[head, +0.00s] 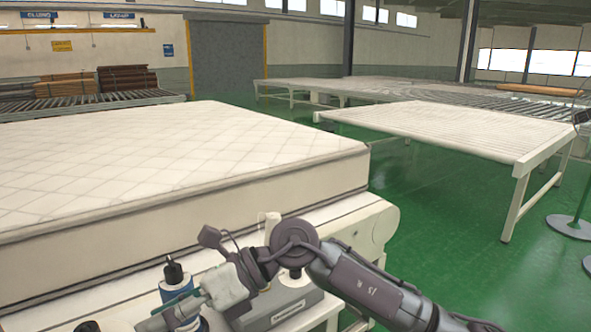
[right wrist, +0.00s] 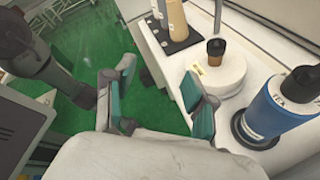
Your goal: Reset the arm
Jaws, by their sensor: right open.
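My right arm (head: 360,285) comes in from the lower right of the head view and bends to the left over the near edge of a white machine. My right gripper (head: 172,308) is at the lower left end of it, near a blue bottle with a black cap. In the right wrist view my right gripper (right wrist: 158,98) has its two teal-padded fingers spread, with nothing between them. The blue bottle (right wrist: 278,112) stands to the right of the fingers, apart from them. My left arm and gripper are not in view.
A quilted white mattress (head: 190,165) lies on the white machine (head: 345,220). A round white container with a brown cap (right wrist: 217,75) and a tan bottle (right wrist: 173,20) stand near the gripper. A slatted table (head: 460,125) stands at the right. Green floor (head: 440,225) between is clear.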

